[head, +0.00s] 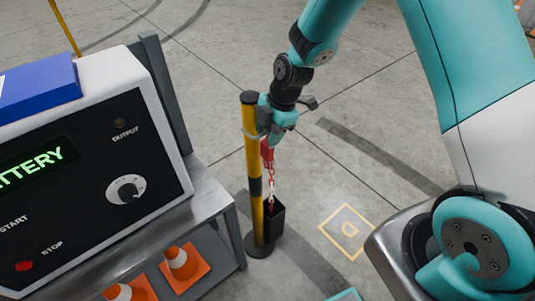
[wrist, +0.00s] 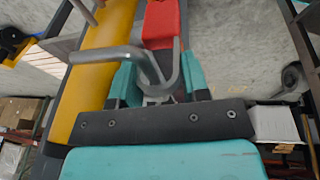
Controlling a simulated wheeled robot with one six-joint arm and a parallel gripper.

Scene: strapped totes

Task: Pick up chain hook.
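My gripper (head: 269,136) is at the upper part of the post, right above the red body. In the wrist view the teal fingers of my gripper (wrist: 158,70) stand apart, on either side of the curved grey metal. I cannot tell whether they press on it. The chain is hidden in the wrist view.
A dark open box (head: 273,222) is low on the post, around the chain's lower end. A metal cart (head: 205,202) with a battery unit (head: 125,120) stands at the left. Orange cones (head: 183,262) sit on its lower shelf. The floor right of the post is clear.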

